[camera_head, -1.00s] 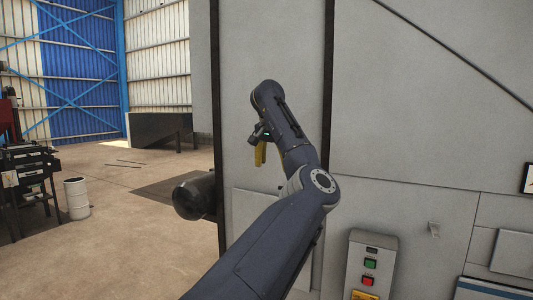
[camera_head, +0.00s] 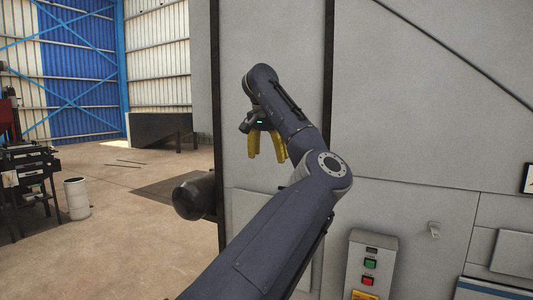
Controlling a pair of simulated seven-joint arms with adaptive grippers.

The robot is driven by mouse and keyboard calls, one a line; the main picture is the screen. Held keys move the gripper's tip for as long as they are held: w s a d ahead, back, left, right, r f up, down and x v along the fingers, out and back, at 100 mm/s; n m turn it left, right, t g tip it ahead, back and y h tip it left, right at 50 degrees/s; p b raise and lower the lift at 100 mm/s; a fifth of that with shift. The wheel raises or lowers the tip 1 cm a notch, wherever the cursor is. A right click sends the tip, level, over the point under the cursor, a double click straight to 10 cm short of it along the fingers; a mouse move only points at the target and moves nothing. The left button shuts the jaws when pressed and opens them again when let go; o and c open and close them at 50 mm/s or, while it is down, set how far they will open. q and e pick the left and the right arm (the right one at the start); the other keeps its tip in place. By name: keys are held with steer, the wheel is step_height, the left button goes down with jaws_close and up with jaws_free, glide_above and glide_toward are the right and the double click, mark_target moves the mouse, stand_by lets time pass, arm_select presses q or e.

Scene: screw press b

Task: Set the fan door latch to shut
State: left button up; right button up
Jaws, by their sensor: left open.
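A small pale latch-like fitting (camera_head: 434,230) sticks out from the grey machine panel at the right; it looks like the fan door latch, but it is too small to tell its setting. My left gripper (camera_head: 266,157) hangs in front of the grey machine wall, well to the left of the fitting and higher in the picture. Its two yellow fingers point down, spread apart, with nothing between them. My left arm covers part of the wall below. My right gripper is not in view.
A control box (camera_head: 370,265) with green and red buttons stands out from the panel below and left of the fitting. A dark rounded cylinder (camera_head: 190,195) juts from the machine's left edge. Open floor with a white drum (camera_head: 77,198) lies further left.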

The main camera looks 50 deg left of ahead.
arm_select(q)
steer(key=shift+s+d+r, duration=0.15)
steer(key=shift+s+r, duration=0.35)
stand_by(0.5)
